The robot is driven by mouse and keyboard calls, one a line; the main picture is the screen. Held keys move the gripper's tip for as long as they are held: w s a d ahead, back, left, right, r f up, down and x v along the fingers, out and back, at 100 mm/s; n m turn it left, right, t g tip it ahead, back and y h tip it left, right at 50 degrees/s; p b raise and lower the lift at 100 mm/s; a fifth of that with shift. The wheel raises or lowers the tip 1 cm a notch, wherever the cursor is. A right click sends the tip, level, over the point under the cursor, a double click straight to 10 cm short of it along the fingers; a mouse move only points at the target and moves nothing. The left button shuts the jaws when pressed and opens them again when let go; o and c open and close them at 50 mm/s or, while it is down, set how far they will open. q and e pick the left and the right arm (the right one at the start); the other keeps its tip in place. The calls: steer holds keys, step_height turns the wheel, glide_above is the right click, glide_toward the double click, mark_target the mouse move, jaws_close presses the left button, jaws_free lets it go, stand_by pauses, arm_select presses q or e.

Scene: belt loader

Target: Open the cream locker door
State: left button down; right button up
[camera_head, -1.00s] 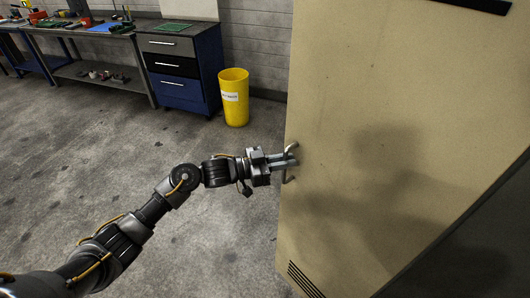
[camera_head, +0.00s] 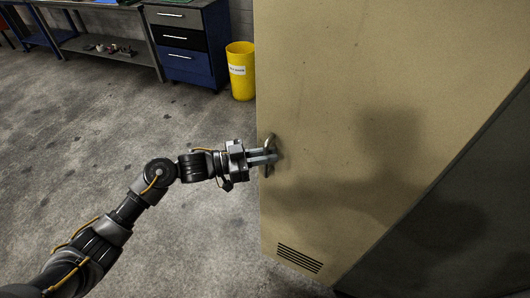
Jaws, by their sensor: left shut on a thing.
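The cream locker door (camera_head: 345,130) fills the right half of the head view, with a dark slotted vent (camera_head: 299,259) low on it. A curved metal handle (camera_head: 270,141) stands near the door's left edge. My left gripper (camera_head: 268,157) reaches in from the left and is shut on the handle. Its fingers hide the middle of the handle. The door's dark shadowed side or locker body (camera_head: 440,235) lies to the lower right; I cannot tell whether a gap shows there. My right gripper is not in view.
A yellow bin (camera_head: 241,72) stands behind the door's left edge. A blue drawer cabinet (camera_head: 190,50) and a workbench (camera_head: 105,65) with small parts on its lower shelf stand at the back left. The grey concrete floor (camera_head: 90,140) on the left is clear.

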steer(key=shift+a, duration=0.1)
arm_select(q)
steer(key=c, duration=1.5)
jaws_free()
steer(key=shift+c, duration=0.2)
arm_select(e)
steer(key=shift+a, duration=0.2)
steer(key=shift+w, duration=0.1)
arm_select(q)
steer(key=shift+a, duration=0.15)
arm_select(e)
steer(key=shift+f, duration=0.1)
